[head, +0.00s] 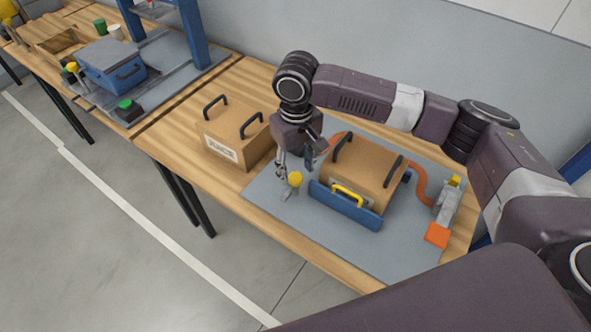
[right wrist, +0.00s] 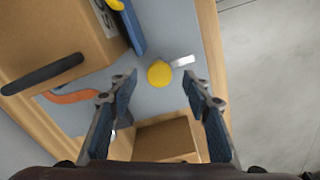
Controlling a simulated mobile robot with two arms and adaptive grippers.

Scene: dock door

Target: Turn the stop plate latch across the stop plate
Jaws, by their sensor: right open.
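The stop plate (head: 345,207) is a blue upright plate along the front of a brown box (head: 365,165) on a grey mat. Its edge also shows in the right wrist view (right wrist: 133,32). The latch is a small grey bar (right wrist: 183,61) with a yellow round knob (right wrist: 159,74), beside the plate's left end. In the head view the knob (head: 295,179) is next to my right gripper (head: 287,172). My right gripper is open and points down. In the right wrist view the knob lies between its fingertips (right wrist: 161,80); I cannot tell whether they touch it. My left gripper is not in view.
A second brown box (head: 234,135) with black handles stands just left of my right gripper. A clamp with an orange pad (head: 437,235) is at the mat's right. A blue case (head: 111,68) stands far left. The front part of the mat (head: 335,245) is clear.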

